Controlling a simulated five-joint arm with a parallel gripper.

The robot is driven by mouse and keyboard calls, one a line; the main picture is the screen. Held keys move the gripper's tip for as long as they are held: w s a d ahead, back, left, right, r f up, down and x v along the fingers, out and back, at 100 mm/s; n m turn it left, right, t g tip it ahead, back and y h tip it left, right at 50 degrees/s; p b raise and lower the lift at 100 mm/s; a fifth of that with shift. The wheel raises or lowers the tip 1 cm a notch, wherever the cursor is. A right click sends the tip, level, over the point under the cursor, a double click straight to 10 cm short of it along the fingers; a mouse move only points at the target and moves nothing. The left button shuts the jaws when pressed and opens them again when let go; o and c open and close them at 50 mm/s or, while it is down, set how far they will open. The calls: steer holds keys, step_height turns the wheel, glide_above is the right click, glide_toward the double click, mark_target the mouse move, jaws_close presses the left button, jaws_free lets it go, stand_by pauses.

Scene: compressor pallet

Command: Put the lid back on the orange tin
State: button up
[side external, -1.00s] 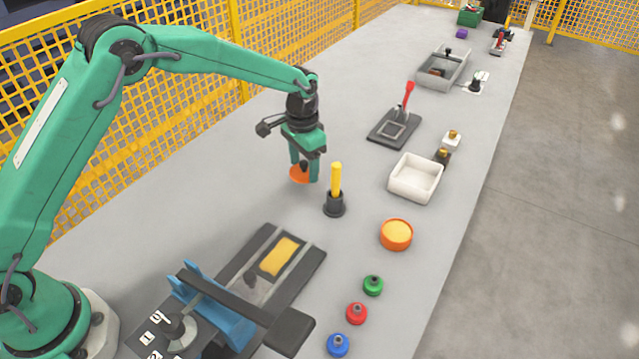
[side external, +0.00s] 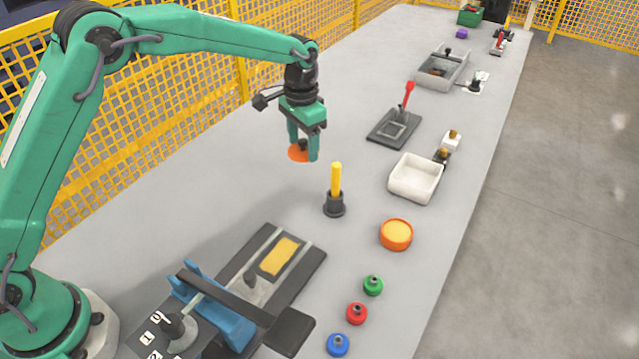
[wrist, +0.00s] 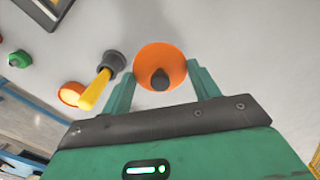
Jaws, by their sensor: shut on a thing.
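The orange lid (side external: 298,153) is a disc with a dark knob. My gripper (side external: 304,150) is shut on the lid by its knob and holds it above the table, behind and left of the yellow stick. In the wrist view the lid (wrist: 160,60) shows between the fingers of my gripper (wrist: 162,80). The orange tin (side external: 396,236) stands uncovered on the table at the right, with a pale yellow inside. It also shows in the wrist view (wrist: 70,94), partly behind the yellow stick.
A yellow stick (side external: 336,181) stands upright in a black holder between lid and tin. A white tray (side external: 415,190) is behind the tin. Green (side external: 373,285), red (side external: 357,313) and blue (side external: 337,344) knobbed pieces lie in front. Bare table lies left of the stick.

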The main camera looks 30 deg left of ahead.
mark_target(303, 140)
steer(key=shift+r, duration=0.1)
step_height(303, 140, up, 5)
steer(key=shift+r, duration=0.1)
steer(key=s+d, duration=0.2)
steer(key=d, duration=1.1)
steer(key=s+d, duration=0.2)
steer(key=d, duration=1)
steer(key=shift+w+f, duration=0.15)
steer(key=shift+f, duration=1.2)
steer(key=shift+w+f, duration=0.1)
steer(key=shift+f, duration=1.25)
steer(key=shift+f, duration=0.2)
steer(key=shift+f, duration=3)
steer(key=shift+f, duration=0.15)
